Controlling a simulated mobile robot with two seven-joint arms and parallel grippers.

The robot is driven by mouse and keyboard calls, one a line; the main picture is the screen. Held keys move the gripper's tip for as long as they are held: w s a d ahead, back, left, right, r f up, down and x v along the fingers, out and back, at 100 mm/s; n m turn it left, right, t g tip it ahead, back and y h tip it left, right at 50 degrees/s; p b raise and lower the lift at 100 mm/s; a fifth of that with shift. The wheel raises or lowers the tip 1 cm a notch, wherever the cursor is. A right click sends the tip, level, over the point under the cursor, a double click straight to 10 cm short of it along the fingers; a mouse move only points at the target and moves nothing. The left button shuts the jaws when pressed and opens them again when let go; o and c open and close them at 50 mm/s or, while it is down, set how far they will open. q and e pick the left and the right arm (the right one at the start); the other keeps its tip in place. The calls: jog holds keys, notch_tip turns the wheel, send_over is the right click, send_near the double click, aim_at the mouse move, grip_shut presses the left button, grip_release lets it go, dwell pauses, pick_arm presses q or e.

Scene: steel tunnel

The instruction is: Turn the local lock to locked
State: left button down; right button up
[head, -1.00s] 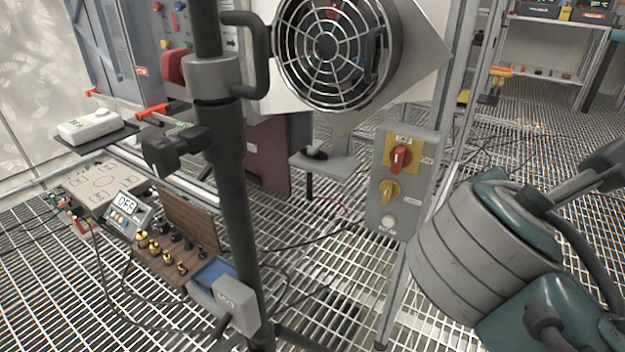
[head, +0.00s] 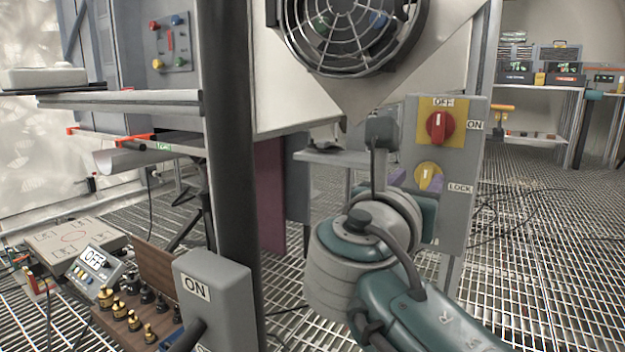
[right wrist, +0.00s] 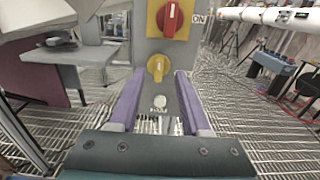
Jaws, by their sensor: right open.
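The grey switch box (head: 475,145) stands right of centre in the head view. Its yellow lock knob (head: 424,168), with a LOCK label (head: 460,188) to its lower right, is partly hidden by my right gripper (head: 416,180). In the right wrist view the yellow knob (right wrist: 158,67) shows whole, its grip nearly upright and leaning slightly. My open right gripper (right wrist: 160,74) has one purple finger on each side of it. I cannot tell whether they touch it. My left gripper is not in view.
A red switch (head: 438,127) on a yellow plate is just above, its handle upright towards OFF. A white button (right wrist: 160,101) is below the lock knob. A caged fan (head: 352,30) and a dark post (head: 232,150) stand to the left. Grating floor is open to the right.

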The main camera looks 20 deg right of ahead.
aim_at(426, 169)
jog(key=b+x, duration=0.2)
jog(key=x, duration=0.4)
grip_shut()
dwell(0.5)
